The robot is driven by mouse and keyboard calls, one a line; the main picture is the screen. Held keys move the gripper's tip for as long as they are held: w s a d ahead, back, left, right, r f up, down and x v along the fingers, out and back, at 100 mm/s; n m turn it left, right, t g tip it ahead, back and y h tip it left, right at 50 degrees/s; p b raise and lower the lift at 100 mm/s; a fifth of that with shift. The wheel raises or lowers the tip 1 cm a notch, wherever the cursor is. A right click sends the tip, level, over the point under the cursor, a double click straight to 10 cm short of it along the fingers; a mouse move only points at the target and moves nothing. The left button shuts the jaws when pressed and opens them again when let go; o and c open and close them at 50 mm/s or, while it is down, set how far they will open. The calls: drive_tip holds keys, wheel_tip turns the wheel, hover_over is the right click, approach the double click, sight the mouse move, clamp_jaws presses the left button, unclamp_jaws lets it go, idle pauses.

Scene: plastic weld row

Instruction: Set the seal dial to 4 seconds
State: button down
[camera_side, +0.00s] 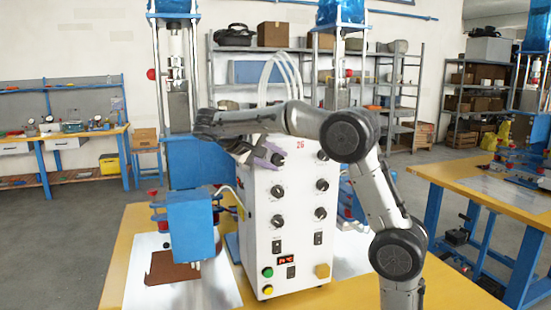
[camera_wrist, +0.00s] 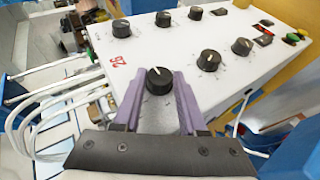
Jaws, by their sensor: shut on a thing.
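A white control cabinet (camera_side: 297,235) carries two columns of black round dials with white pointer marks. My gripper (camera_side: 264,154), with purple fingers, reaches the upper left dial (camera_side: 279,158) from the left in the side view. In the wrist view, the fingers stand on both sides of this dial (camera_wrist: 159,78), next to the red number 26, and are shut on it. Its white pointer mark aims up and slightly left in that view. The scale print around it is too small to read, so I cannot tell its setting or which dial is the seal dial.
More dials sit close by, such as the one below (camera_side: 277,191) and the upper right one (camera_side: 322,155). A small red display (camera_side: 286,260) and green (camera_side: 267,272) and yellow buttons are lower down. White hoses (camera_wrist: 50,105) run beside the cabinet top.

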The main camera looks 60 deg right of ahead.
drive_tip(key=shift+f+g+h, duration=0.1)
drive_tip(key=shift+g+h, duration=0.2)
drive_tip(key=shift+h, duration=0.2)
drive_tip(key=shift+n, duration=0.3)
drive_tip(key=shift+c, duration=2.4)
unclamp_jaws()
drive_tip(key=shift+w+a, duration=0.1)
drive_tip(key=v, duration=1.1)
drive_tip(key=shift+w+a, duration=0.15)
drive_tip(key=shift+a, duration=0.25)
